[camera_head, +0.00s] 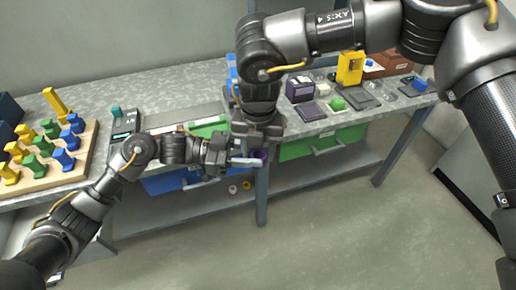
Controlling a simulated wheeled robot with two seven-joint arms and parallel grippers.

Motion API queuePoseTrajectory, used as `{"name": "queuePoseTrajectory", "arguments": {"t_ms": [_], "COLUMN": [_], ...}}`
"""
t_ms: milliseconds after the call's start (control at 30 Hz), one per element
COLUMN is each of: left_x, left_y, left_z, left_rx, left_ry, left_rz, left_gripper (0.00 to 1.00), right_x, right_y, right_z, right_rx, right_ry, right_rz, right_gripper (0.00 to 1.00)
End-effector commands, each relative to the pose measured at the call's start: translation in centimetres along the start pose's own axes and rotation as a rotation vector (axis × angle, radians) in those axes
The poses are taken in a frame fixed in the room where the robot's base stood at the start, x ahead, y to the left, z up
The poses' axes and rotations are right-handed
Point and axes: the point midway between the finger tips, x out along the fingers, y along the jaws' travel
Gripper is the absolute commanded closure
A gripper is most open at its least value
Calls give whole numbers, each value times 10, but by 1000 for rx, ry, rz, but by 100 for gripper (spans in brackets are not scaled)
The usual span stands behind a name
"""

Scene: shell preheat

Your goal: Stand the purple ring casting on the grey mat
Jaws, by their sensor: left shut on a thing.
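The purple ring casting (260,155) is at the tips of my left gripper (246,160), which is shut on it in front of the table's front edge. Part of the ring is hidden by the fingers. My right gripper (258,136) points down just above and beside the left one; its fingertips are not clear, so I cannot tell its opening. Dark grey flat pads lie on the right part of the table, one near the front (309,111) and one further right (361,97). I cannot tell which one is the grey mat.
A wooden board (75,171) with yellow, green and blue pieces lies at left, beside a grey device (125,124). A dark purple box (299,90), a green block (337,103) and a yellow stand (350,68) are at right. Blue and green bins (322,143) sit below the tabletop.

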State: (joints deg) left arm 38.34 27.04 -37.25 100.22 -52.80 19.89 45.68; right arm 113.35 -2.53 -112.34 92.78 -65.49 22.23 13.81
Motion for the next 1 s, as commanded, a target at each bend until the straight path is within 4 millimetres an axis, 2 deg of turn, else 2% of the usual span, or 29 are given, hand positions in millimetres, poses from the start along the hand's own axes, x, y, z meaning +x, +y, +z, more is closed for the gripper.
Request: {"name": "queuePoseTrajectory", "arguments": {"t_ms": [33, 233, 267, 433, 767, 867, 1000], "left_x": [0, 0, 0, 0, -3, -14, -41], "left_y": [0, 0, 0, 0, 0, 0, -1], "left_z": [0, 0, 0, 0, 0, 0, 1], "left_rx": [0, 0, 1, 0, 0, 0, -1], "left_ry": [1, 0, 0, 0, 0, -1, -4], "left_rz": [0, 0, 0, 0, -1, -2, -3], "left_gripper": [94, 94, 60, 38, 37, 37, 37], "right_x": [0, 0, 0, 0, 0, 0, 0], "right_y": [0, 0, 0, 0, 0, 0, 0], "right_z": [0, 0, 0, 0, 0, 0, 0], "right_rx": [0, 0, 1, 1, 1, 0, 0], "right_ry": [0, 0, -1, -1, -1, -1, 0], "right_rz": [0, 0, 0, 0, 0, 0, 0], "right_gripper": [60, 86, 87, 87, 87, 87, 87]}}
